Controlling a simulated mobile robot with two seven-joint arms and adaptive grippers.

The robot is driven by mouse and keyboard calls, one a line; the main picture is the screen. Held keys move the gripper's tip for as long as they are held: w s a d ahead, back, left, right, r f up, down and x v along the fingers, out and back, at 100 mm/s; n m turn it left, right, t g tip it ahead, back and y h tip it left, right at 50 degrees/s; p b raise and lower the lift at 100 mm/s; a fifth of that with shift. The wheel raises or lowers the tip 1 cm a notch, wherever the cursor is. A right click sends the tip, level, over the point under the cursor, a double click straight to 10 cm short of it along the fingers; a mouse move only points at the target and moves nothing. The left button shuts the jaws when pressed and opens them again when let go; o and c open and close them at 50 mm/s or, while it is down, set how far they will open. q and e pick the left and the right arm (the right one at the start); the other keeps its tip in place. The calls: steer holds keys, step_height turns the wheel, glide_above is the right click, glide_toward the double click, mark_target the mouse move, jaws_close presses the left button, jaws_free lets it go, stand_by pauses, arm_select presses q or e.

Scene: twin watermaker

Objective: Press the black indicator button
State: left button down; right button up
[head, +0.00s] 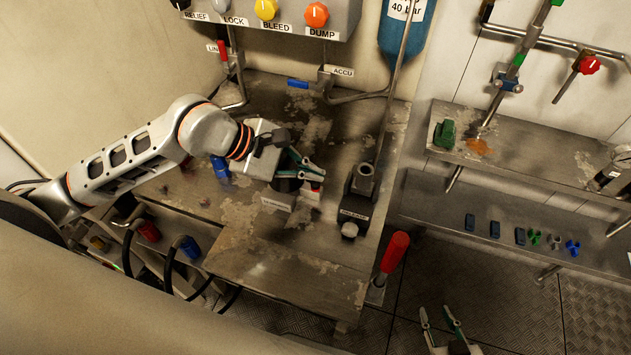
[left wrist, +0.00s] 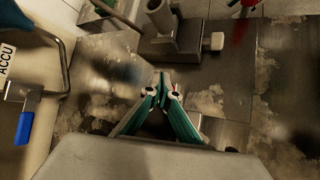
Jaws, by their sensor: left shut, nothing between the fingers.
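My left gripper (head: 314,170) is shut and empty, low over a small labelled box on the bench. The box's pale front label (head: 277,203) is too small to read surely. A dark part (head: 286,184) of the box shows just under the fingers, but the gripper covers much of it. I cannot tell whether it is the black indicator button or whether the fingertips touch it. In the left wrist view the fingertips (left wrist: 165,83) meet, with a dark shape behind them. My right gripper (head: 436,314) is open and empty over the floor at the bottom.
A dark block with an upright socket (head: 365,180) and pale knob (head: 349,230) stands right of the left gripper. A red-handled lever (head: 394,252) rises at the bench's right edge. A knob panel (head: 285,20) hangs above. A shelf (head: 530,160) is at right.

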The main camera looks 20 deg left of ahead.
arm_select(q)
steer(key=shift+f, duration=0.1)
stand_by(0.6)
steer(key=shift+f+b, duration=0.35)
steer(key=shift+f, duration=0.2)
stand_by(0.4)
